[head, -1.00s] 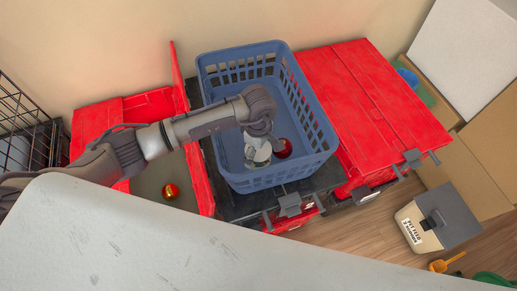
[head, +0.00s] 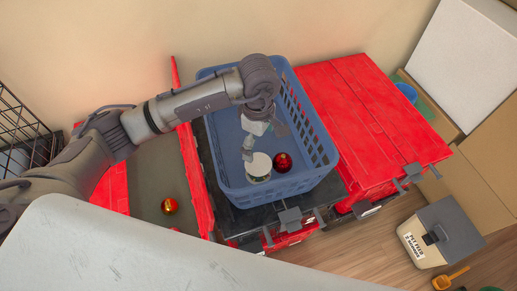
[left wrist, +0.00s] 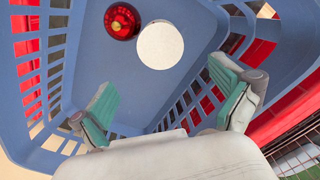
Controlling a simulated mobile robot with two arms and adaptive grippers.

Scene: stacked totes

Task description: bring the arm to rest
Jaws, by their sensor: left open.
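My left arm reaches in from the left over the blue basket (head: 313,120). My left gripper (head: 264,140) is open and empty above the basket; its spread teal-padded fingers show in the left wrist view (left wrist: 163,88). A white round-topped object (head: 258,168) stands on the basket floor beneath the gripper, and it shows apart from the fingers in the left wrist view (left wrist: 160,45). A dark red ball (head: 282,162) lies beside it and also shows in the left wrist view (left wrist: 122,20). My right gripper is not in view.
Red totes flank the basket: a lidded one (head: 372,115) at right and an open one (head: 202,180) at left with a red-yellow ball (head: 170,206). A wire crate (head: 22,130), cardboard boxes (head: 490,150) and a pet-feed bin (head: 440,232) stand around. A pale surface (head: 150,255) fills the front.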

